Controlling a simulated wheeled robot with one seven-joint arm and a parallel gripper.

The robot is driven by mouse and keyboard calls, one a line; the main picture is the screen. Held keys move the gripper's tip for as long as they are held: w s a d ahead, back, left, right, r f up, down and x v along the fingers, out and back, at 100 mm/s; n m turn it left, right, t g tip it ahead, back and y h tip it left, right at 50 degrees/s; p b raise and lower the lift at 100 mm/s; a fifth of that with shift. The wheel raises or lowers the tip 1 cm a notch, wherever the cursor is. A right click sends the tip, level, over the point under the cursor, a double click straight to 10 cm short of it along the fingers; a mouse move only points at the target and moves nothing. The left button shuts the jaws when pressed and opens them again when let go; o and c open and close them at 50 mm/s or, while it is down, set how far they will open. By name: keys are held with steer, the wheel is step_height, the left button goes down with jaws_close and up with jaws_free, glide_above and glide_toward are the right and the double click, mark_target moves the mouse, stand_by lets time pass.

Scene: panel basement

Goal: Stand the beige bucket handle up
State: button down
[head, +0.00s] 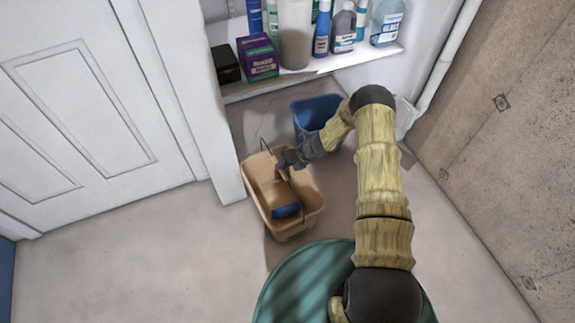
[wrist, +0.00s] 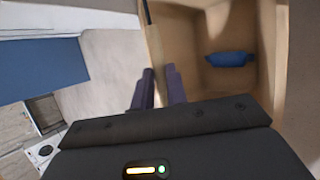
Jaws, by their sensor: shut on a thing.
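The beige bucket (head: 302,222) stands on the floor left of my arm, and its inside shows in the wrist view (wrist: 272,60). Its handle has a thin dark wire (head: 256,143), which also shows at the top of the wrist view (wrist: 147,12). The wire runs into a beige grip (wrist: 153,45). My gripper (head: 281,165) is over the bucket, with its two dark fingers (wrist: 160,88) closed around this grip. The handle looks raised above the rim; its exact angle is hard to tell. My gripper hides part of the handle in the head view.
A blue roll-like thing (head: 286,211) lies inside the bucket. A blue bucket (head: 315,112) stands close behind. A shelf (head: 312,68) with bottles and boxes is at the back. A green round surface (head: 300,280) is in front. Floor at the left (head: 130,260) is clear.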

steer(key=shift+s+a, duration=0.1)
steer(key=shift+a, duration=0.35)
steer(key=c, duration=1.6)
jaws_free()
steer(key=shift+o, duration=1.1)
steer(key=shift+a, duration=0.2)
steer(key=shift+d, duration=0.25)
steer(key=p+v, duration=0.4)
steer(key=v, duration=1.3)
steer(key=shift+r, duration=0.25)
steer(key=shift+a, duration=0.1)
